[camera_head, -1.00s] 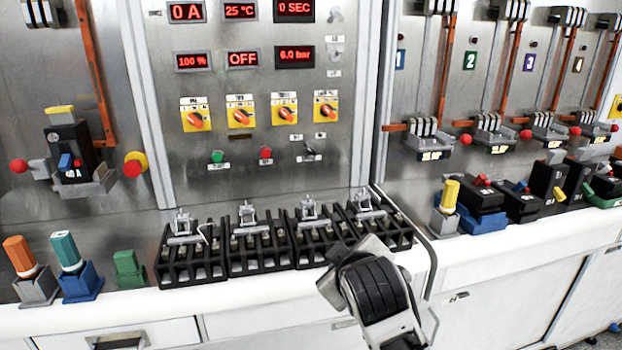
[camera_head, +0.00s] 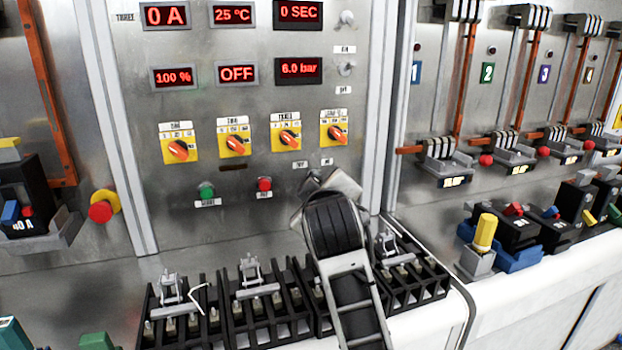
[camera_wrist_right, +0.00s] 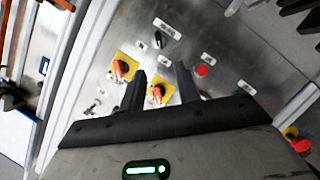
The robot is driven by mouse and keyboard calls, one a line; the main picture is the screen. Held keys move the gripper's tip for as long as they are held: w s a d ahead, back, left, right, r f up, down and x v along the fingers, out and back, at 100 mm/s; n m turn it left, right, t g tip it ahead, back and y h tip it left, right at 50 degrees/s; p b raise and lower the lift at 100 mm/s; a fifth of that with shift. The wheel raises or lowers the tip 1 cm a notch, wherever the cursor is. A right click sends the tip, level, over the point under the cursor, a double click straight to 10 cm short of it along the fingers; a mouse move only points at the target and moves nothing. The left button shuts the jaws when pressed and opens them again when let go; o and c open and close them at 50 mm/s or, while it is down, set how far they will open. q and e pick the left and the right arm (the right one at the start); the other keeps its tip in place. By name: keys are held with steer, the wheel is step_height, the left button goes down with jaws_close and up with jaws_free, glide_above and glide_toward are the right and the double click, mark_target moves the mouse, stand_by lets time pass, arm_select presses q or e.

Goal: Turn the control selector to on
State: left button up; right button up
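The control selector (camera_wrist_right: 160,40) is a small black knob beside a white label on the metal panel in the right wrist view. In the head view my right gripper (camera_head: 330,185) and wrist hide its place, right of the red button (camera_head: 265,184). My right gripper's two dark fingers (camera_wrist_right: 160,84) are spread apart in the wrist view, with nothing between them held. The knob shows beyond their tips; I cannot tell the remaining distance. A panel display (camera_head: 237,74) reads OFF. My left gripper is not in view.
Several yellow plates with orange knobs (camera_head: 235,145) sit above the buttons. A green button (camera_head: 206,190) is left of the red one. Black terminal blocks (camera_head: 265,315) line the ledge below my arm. A yellow-capped part (camera_head: 484,232) stands at right.

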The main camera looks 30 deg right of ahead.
mark_target(318, 181)
steer(key=p+x, duration=0.1)
steer(key=x, duration=1.3)
steer(key=shift+d, duration=0.2)
steer(key=shift+c, duration=0.3)
jaws_close()
